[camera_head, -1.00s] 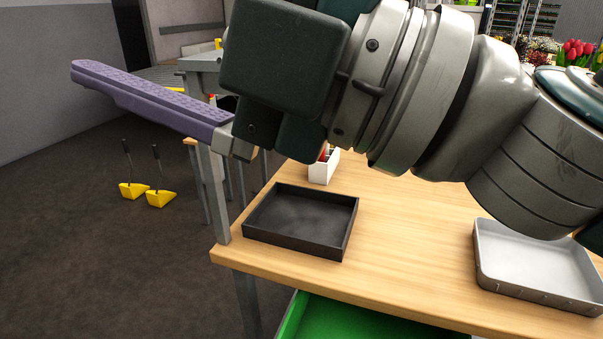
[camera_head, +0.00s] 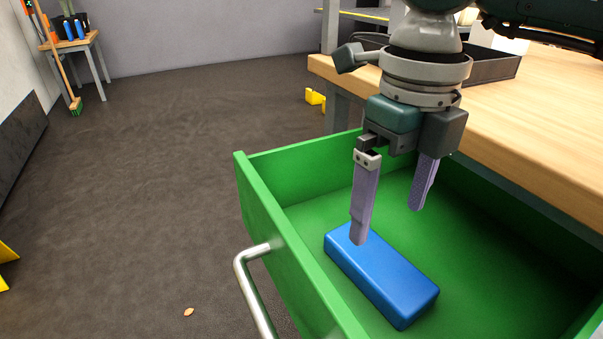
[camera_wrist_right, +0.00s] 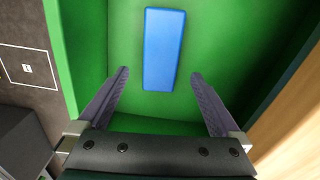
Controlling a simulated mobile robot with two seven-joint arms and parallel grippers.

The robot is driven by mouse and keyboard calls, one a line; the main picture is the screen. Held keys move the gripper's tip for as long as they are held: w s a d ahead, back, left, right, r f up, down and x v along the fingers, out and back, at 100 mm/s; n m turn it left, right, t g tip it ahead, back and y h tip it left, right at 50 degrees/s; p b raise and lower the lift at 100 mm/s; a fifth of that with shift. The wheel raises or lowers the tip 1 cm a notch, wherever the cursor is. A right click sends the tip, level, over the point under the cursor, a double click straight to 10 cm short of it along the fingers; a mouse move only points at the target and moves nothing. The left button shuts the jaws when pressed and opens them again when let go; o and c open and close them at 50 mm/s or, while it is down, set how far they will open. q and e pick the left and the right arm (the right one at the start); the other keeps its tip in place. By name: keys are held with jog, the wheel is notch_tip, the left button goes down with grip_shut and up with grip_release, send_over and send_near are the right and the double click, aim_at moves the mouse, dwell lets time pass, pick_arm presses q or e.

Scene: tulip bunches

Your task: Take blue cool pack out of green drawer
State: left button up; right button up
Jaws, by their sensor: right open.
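The blue cool pack (camera_head: 381,276) lies flat on the floor of the open green drawer (camera_head: 470,235). It also shows in the right wrist view (camera_wrist_right: 163,50), ahead of the fingertips and between their lines. My right gripper (camera_head: 388,224) points down over the drawer, open and empty, with its purple fingers apart. In the head view one finger overlaps the far end of the pack; in the right wrist view both fingers (camera_wrist_right: 158,76) look clear of it. My left gripper is not in view.
The drawer has a metal handle (camera_head: 254,290) on its front. The wooden table (camera_head: 510,120) stands to the right, with a black tray (camera_head: 490,65) on it. Open dark floor (camera_head: 150,180) lies to the left.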

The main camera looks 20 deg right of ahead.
aim_at(379, 259)
jog(key=f, duration=0.2)
jog(key=f+b, duration=0.1)
jog(key=shift+w+a+f, duration=0.15)
jog(key=shift+w+f, duration=0.05)
jog(key=shift+f, duration=0.2)
jog(key=f+b, duration=0.1)
jog(key=f, duration=0.1)
jog(key=f+b, duration=0.1)
jog(key=f, duration=0.1)
jog(key=f+b, duration=0.1)
jog(key=f, duration=0.1)
jog(key=shift+s+d, duration=0.1)
jog(key=shift+d, duration=0.15)
jog(key=shift+r, duration=0.15)
jog(key=shift+c, duration=0.5)
jog(key=c, duration=1.3)
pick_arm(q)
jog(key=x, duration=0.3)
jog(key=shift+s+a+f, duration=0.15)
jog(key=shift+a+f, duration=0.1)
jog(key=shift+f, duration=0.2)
pick_arm(e)
jog(key=shift+c, duration=0.8)
jog(key=shift+r, duration=0.15)
